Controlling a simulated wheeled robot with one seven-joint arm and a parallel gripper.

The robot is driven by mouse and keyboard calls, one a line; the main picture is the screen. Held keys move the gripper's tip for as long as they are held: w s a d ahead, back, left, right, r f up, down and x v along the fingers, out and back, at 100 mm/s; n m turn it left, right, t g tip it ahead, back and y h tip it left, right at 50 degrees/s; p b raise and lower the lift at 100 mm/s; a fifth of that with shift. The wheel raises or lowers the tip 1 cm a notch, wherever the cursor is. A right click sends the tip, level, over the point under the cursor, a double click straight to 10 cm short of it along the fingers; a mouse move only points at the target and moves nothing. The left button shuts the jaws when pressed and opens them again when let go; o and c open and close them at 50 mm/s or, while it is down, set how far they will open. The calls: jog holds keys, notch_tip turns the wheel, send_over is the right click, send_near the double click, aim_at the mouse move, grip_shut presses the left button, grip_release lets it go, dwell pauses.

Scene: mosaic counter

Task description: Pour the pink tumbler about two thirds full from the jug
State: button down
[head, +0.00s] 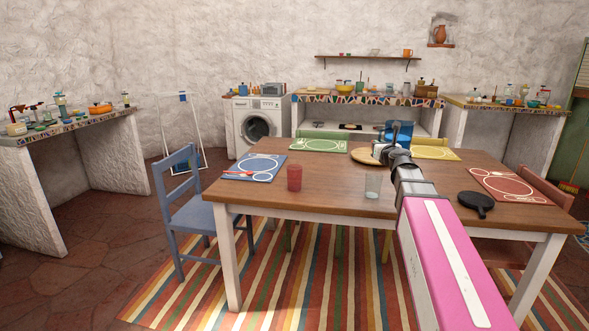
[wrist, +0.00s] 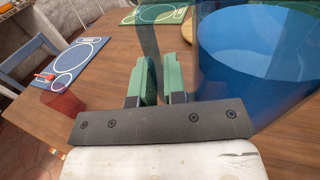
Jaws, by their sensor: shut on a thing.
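The blue see-through jug (head: 404,128) is at the far side of the wooden table, above or beside a round wooden board. In the wrist view the jug (wrist: 265,90) fills the upper right, with a paler blue surface showing inside it. My gripper (wrist: 163,80) is shut on the jug's handle (wrist: 151,32), with a green pad on each side. The jug looks about upright; I cannot tell whether its base touches anything. The pinkish-red tumbler (head: 294,178) stands upright near the table's front left, apart from the jug. It also shows in the wrist view (wrist: 62,104). Its contents cannot be made out.
A clear glass (head: 372,186) stands right of the tumbler, near my arm. The round board (head: 362,156) lies under the jug's area. Placemats lie blue (head: 254,168), green (head: 318,146), yellow (head: 436,153) and red (head: 510,185). A black pan-like thing (head: 476,203) lies front right.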

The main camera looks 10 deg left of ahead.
jog(key=s+a+f+n+g+y, duration=0.1)
jog(key=s+a+n+g+y, duration=0.3)
jog(key=a, duration=0.7)
jog(key=s+a+f+n+g+y, duration=0.1)
jog(key=s+a+n+g+y, duration=0.3)
jog(key=a, duration=0.6)
jog(key=s+a+f+n+g+y, duration=0.1)
jog(key=s+a+n+g+y, duration=0.3)
jog(key=a, duration=0.7)
jog(key=s+g, duration=0.2)
jog(key=s, duration=0.1)
jog(key=shift+s+a+n+y, duration=0.25)
jog(key=shift+a+n+y, duration=0.05)
jog(key=shift+a+n, duration=0.1)
jog(key=r+m, duration=0.1)
jog(key=s+r+m, duration=0.1)
jog(key=r+m, duration=0.1)
jog(key=s+r+m+h, duration=0.1)
jog(key=r+m, duration=0.1)
jog(key=shift+d+r+g, duration=0.1)
jog(key=shift+r+g, duration=0.05)
jog(key=shift+g, duration=0.15)
jog(key=shift+w+r+m, duration=0.1)
jog(key=shift+r+m, duration=0.7)
jog(key=shift+m, duration=0.1)
jog(key=shift+g, duration=0.3)
jog(key=shift+w+r+m, duration=0.1)
jog(key=shift+r+m, duration=0.05)
jog(key=shift+m, duration=0.15)
